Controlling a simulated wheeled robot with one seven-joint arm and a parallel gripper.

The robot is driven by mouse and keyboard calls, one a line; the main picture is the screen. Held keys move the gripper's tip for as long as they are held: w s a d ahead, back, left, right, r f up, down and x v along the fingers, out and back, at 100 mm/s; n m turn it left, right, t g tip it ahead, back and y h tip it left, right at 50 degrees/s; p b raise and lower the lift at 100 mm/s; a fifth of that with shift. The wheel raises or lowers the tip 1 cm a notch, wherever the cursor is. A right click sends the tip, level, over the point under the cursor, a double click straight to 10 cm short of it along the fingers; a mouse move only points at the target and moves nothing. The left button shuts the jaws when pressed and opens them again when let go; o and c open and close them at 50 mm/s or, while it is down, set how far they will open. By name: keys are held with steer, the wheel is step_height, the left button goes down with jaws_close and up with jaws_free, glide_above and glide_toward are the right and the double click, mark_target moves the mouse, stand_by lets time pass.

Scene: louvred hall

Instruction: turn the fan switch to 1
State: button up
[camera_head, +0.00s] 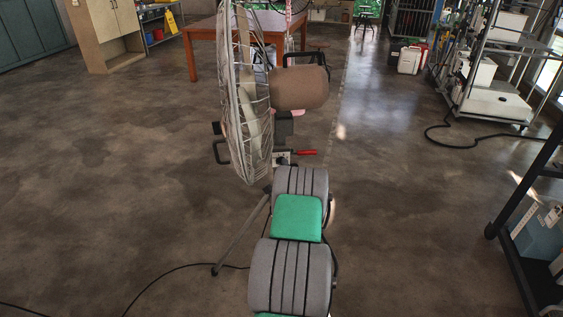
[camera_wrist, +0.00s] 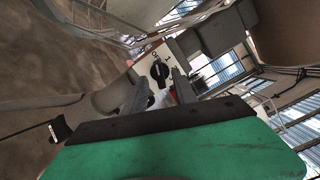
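The tall fan (camera_head: 245,100) stands upright on thin legs in the head view, with its brown motor housing (camera_head: 300,88) to the right of the cage. In the wrist view the black switch knob (camera_wrist: 160,71) sits on a pale panel, with small dark markings above it, one reading like OFF. My gripper (camera_wrist: 158,93) shows in the wrist view with its two grey fingers apart, just below the knob and on either side of it. It looks open and empty. I cannot tell whether a finger touches the knob, nor where the knob points.
A red-handled item (camera_head: 305,152) shows beside the fan pole. A dark cable (camera_head: 165,277) runs over the floor on the left. A wooden table (camera_head: 205,34) stands behind. Metal shelving (camera_head: 495,65) and a dark rack (camera_head: 515,255) stand on the right.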

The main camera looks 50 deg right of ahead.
steer(key=shift+x, duration=0.9)
steer(key=shift+b, duration=0.45)
steer(key=shift+c, duration=0.2)
jaws_close()
stand_by(0.5)
